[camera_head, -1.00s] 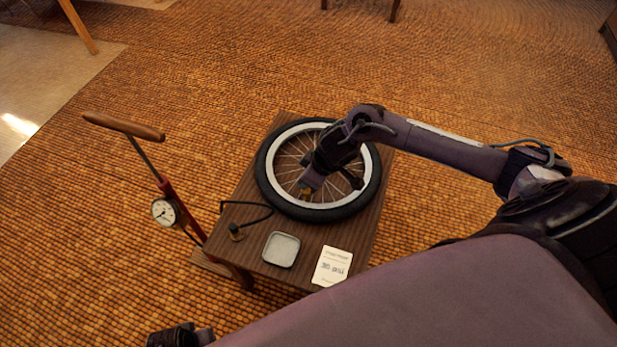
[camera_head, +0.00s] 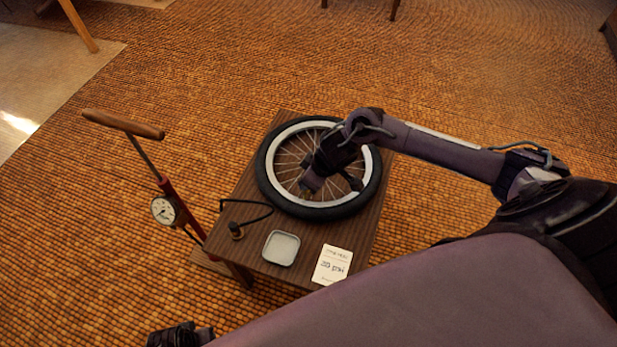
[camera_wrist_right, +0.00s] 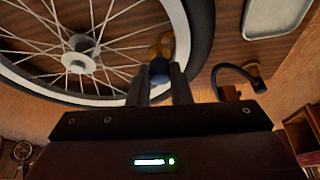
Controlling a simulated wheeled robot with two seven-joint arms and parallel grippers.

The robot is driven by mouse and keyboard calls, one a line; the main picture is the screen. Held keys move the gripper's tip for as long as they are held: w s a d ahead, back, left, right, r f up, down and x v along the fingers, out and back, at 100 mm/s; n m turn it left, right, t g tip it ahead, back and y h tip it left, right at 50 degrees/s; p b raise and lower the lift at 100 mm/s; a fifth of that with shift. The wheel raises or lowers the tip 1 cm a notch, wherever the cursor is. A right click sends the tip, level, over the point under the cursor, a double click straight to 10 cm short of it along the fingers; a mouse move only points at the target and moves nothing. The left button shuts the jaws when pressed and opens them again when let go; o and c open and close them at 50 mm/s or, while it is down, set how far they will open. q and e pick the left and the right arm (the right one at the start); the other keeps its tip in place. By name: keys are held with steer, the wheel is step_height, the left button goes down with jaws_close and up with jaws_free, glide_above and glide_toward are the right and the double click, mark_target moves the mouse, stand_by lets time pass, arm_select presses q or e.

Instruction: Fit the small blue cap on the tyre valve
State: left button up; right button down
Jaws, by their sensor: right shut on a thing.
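The tyre on its spoked wheel (camera_head: 268,190) lies flat on a small wooden table. My right gripper (camera_head: 306,189) reaches down inside the rim on the near side. In the right wrist view its fingers (camera_wrist_right: 159,76) are shut on the small blue cap (camera_wrist_right: 158,67). A brass-coloured piece, apparently the valve (camera_wrist_right: 163,46), shows just beyond the cap beside the rim. The two overlap in this view, and I cannot tell whether they touch. In the head view the gripper hides both. My left gripper (camera_head: 172,336) is at the bottom left, away from the table; its jaws are unclear.
A shallow grey tray (camera_head: 281,249) and a white card (camera_head: 332,265) lie at the table's near edge. A black hose (camera_head: 247,203) with a brass-coloured end (camera_head: 236,231) lies left of the tray. A floor pump with a gauge (camera_head: 164,211) stands left of the table.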

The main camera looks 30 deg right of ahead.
arm_select(q)
steer(key=shift+f, duration=0.15)
arm_select(e)
steer(key=shift+f, duration=0.6)
steer(key=c, duration=1.2)
jaws_free()
steer(key=shift+c, duration=0.2)
arm_select(q)
steer(key=shift+s+a+f+p, duration=0.25)
steer(key=shift+f+p, duration=0.15)
steer(key=shift+f, duration=0.35)
steer(key=shift+s+a+f+p, duration=0.25)
steer(key=shift+f+p, duration=0.1)
steer(key=shift+f, duration=0.35)
steer(key=shift+s+a+f+p, duration=0.15)
steer(key=shift+s+f+p, duration=0.2)
steer(key=shift+f, duration=0.4)
arm_select(e)
steer(key=v, duration=0.7)
steer(key=shift+s+r, duration=0.25)
steer(key=shift+r, duration=0.1)
steer(key=shift+d, duration=0.1)
